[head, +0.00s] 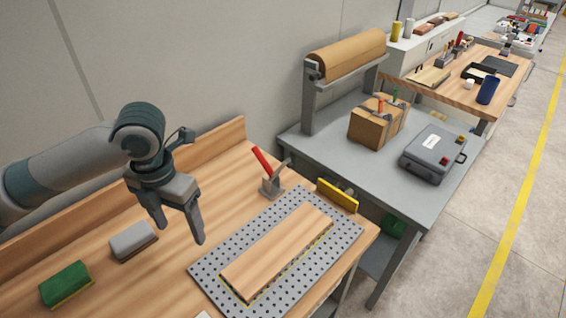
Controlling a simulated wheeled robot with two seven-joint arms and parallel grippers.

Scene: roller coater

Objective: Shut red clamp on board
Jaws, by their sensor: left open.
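The red clamp (262,161) stands on the wooden bench at the back edge of a grey perforated plate, its red handle raised and leaning up to the left. A long light wooden board (278,252) lies flat on the perforated plate (206,270), in front of the clamp. My left gripper (180,234) is open and empty, fingers pointing down, above the bench to the left of the clamp and plate. It is apart from the clamp. My right gripper is not in view.
A grey block (133,241) and a green block (66,284) lie on the bench at left. A yellow piece (338,196) stands at the plate's far end. A grey table (330,155) beyond holds a cardboard box (377,124), a grey case (432,153) and a brown paper roll (347,54).

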